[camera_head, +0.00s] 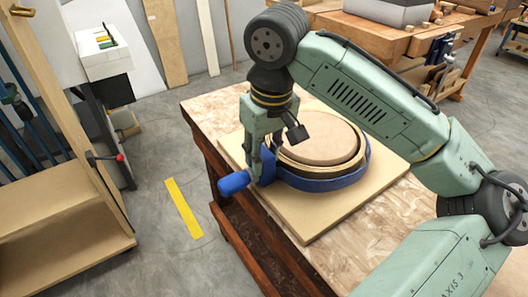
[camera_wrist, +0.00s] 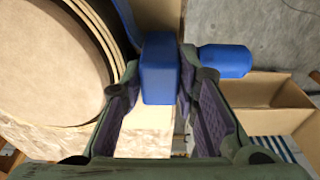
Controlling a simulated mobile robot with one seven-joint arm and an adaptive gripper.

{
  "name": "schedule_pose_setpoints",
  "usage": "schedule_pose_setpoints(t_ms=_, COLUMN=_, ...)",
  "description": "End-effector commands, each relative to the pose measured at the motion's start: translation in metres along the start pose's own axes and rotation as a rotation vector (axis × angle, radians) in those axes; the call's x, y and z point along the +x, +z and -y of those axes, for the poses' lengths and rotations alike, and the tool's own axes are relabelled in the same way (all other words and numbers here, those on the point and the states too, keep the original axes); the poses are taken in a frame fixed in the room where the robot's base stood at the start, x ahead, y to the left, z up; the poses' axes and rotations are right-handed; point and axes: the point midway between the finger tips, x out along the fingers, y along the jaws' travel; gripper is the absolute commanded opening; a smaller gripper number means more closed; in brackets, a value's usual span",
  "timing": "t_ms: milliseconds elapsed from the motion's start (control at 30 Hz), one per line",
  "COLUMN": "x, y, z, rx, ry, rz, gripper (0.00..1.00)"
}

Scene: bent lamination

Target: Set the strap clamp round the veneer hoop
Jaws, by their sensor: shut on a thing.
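The strap clamp is blue, with a band (camera_head: 325,183), a block (camera_wrist: 160,68) and a rounded handle (camera_head: 234,183). My gripper (camera_head: 258,160) points down at the left of the hoop, shut on the block; the wrist view shows the block between its two padded fingers. The handle (camera_wrist: 225,61) sticks out past the right finger there. The veneer hoop (camera_wrist: 112,42) shows as thin pale layers round a tan disc (camera_head: 318,138). The band runs round the outside of the hoop along its front and right side, low near the board. Its far side is hidden.
A square pale board (camera_head: 310,219) lies under the hoop on a worn workbench (camera_head: 335,255). A yellow floor strip (camera_head: 184,208) marks open floor between.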

Motion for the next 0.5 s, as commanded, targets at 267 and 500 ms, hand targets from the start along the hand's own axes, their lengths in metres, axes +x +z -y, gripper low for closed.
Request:
schedule_pose_setpoints(t_ms=267, x=0.0013, y=0.0004, z=0.0003, rx=-0.001, ry=-0.001, rz=0.002, gripper=0.29)
schedule_pose_setpoints(t_ms=500, x=0.0011, y=0.0003, z=0.0003, rx=-0.001, ry=-0.001, rz=0.002, gripper=0.45)
